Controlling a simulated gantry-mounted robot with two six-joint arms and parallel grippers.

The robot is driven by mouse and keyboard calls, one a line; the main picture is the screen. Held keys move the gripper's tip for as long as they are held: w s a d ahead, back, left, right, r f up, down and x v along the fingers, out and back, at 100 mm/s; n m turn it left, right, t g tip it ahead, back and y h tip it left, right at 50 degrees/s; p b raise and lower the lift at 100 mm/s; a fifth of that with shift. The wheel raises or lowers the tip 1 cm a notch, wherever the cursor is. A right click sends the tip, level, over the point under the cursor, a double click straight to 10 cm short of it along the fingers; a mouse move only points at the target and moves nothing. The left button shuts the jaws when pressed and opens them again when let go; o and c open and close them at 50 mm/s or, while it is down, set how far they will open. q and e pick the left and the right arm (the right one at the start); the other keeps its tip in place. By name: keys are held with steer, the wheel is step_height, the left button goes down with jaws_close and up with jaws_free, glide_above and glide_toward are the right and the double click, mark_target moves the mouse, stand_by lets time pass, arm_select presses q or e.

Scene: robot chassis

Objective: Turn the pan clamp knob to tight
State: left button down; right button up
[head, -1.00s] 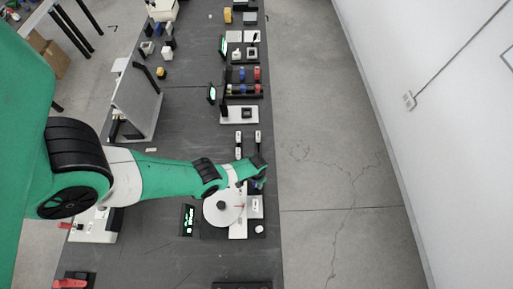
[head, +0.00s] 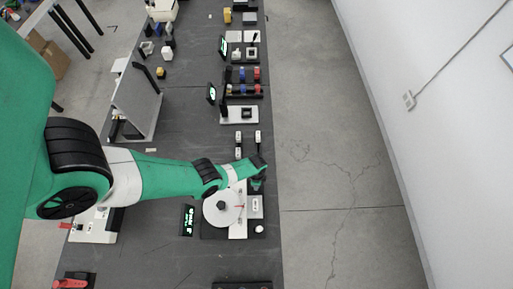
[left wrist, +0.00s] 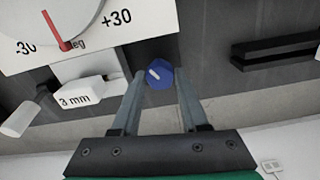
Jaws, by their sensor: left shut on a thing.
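The pan clamp knob (left wrist: 160,75) is a small blue knob with a white line on its face, seen in the left wrist view. The line slants from upper left to lower right. My left gripper (left wrist: 160,82) has a finger on each side of the knob and is shut on it. In the head view my left gripper (head: 257,186) is at the right side of the dial fixture, and the knob is hidden there. My right gripper is in neither view.
Beside the knob are a white dial (left wrist: 55,22) with a red pointer and a white block marked 3 mm (left wrist: 85,93). A dark slotted bar (left wrist: 278,50) lies to the right. The head view shows a small screen (head: 188,220) left of the round disc (head: 218,211).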

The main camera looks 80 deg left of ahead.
arm_select(q)
steer(key=shift+m, duration=0.3)
steer(key=shift+c, duration=2.1)
jaws_free()
